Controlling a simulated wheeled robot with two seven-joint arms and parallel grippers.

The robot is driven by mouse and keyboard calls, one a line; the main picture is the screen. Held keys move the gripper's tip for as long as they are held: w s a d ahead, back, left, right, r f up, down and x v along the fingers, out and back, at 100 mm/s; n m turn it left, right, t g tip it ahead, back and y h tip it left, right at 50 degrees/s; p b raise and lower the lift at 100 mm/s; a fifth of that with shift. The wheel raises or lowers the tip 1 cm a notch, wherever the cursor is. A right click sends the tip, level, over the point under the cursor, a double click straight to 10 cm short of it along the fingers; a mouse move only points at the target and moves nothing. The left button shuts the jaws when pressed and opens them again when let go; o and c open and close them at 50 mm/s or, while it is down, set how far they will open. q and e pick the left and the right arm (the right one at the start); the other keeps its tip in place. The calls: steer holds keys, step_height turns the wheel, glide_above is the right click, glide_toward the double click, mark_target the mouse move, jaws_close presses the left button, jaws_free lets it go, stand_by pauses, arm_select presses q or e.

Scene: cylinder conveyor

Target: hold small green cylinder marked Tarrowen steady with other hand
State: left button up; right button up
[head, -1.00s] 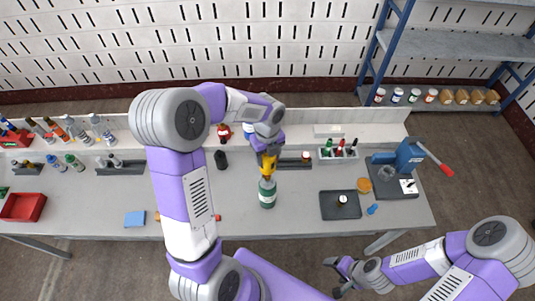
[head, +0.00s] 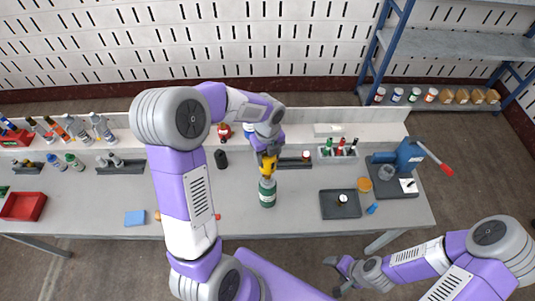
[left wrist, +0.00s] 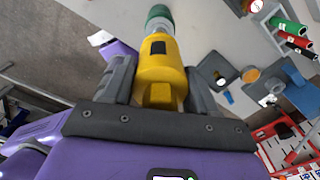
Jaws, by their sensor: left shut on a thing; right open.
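A green cylinder (head: 267,198) with a pale band stands upright on the bench in the middle of the head view. Its marking is too small to read. A yellow tool-like piece (head: 268,167) sits at the cylinder's top. My left gripper (head: 267,152) is shut on this yellow piece from above. In the left wrist view, the yellow piece (left wrist: 160,65) is between the fingers, with the green cylinder (left wrist: 158,12) beyond it. Whether the two are joined I cannot tell. My right gripper (head: 341,274) is open and empty, low in front of the bench, away from the cylinder.
A dark tray (head: 328,212) with a small item is right of the cylinder. A blue press (head: 408,155) with a red lever stands further right. A rack (head: 338,154) of small cylinders is behind. A blue pad (head: 135,218) and red bin (head: 22,207) lie left. Bench beside the cylinder is clear.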

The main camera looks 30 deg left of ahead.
mark_target(268, 169)
arm_select(q)
steer(key=shift+f+b, duration=2.95)
steer(key=shift+f, duration=1.4)
steer(key=o, duration=0.5)
steer(key=shift+c, duration=0.2)
steer(key=c, duration=0.7)
steer(key=shift+o, duration=0.2)
steer(key=m+p, duration=0.2)
steer(key=m, duration=0.1)
steer(key=m+p, duration=0.1)
steer(key=p, duration=0.1)
steer(key=shift+r, duration=0.25)
steer(key=shift+f+m+p, duration=0.15)
steer(key=shift+m+p, duration=0.15)
steer(key=shift+m, duration=0.7)
steer(key=shift+f, duration=0.1)
steer(key=o, duration=1.4)
